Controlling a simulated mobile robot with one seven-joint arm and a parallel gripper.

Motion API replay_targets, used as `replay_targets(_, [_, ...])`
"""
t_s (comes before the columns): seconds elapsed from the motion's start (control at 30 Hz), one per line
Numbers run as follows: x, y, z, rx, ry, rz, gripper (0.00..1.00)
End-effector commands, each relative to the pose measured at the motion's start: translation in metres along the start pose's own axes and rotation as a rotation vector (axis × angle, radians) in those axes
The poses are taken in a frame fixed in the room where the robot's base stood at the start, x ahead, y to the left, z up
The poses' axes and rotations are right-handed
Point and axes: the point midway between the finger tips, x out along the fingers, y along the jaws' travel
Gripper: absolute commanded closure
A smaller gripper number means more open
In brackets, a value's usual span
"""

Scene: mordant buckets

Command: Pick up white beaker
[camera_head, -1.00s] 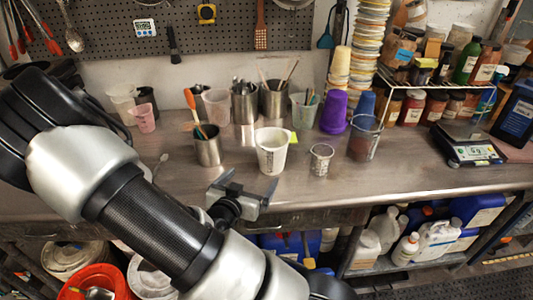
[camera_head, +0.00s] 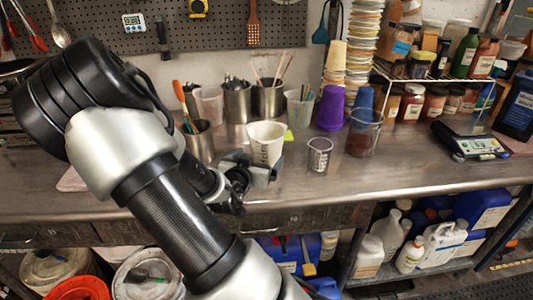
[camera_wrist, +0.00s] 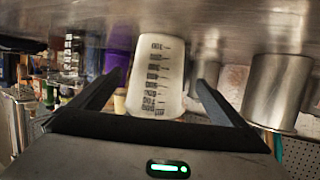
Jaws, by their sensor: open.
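The white beaker (camera_head: 266,143) stands upright on the metal bench in the head view, just beyond my gripper (camera_head: 258,172). In the wrist view, which looks upside down, the white beaker (camera_wrist: 156,75) with dark printed graduations shows between the two black fingers of my gripper (camera_wrist: 152,92). The fingers are spread, one on each side of it, with a gap visible on both sides. In the head view my gripper covers the lower part of the beaker. I cannot tell whether either finger touches it.
A metal cup with tools (camera_head: 200,142) stands left of the beaker. A small printed cup (camera_head: 319,156) and a clear beaker with brown contents (camera_head: 363,135) stand to its right. Metal canisters (camera_head: 270,101) are behind. The bench front at right (camera_head: 420,175) is clear.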

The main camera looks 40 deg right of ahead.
Motion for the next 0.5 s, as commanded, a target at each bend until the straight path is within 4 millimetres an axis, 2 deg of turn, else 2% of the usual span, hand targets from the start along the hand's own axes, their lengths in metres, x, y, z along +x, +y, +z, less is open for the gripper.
replay_targets(0.17, [0.012, 0.002, 0.002, -0.001, 0.000, 0.002, 0.05])
replay_targets(0.4, [0.047, 0.004, 0.005, 0.000, 0.001, 0.001, 0.05])
replay_targets(0.5, [0.055, 0.004, 0.005, 0.000, 0.000, 0.001, 0.05])
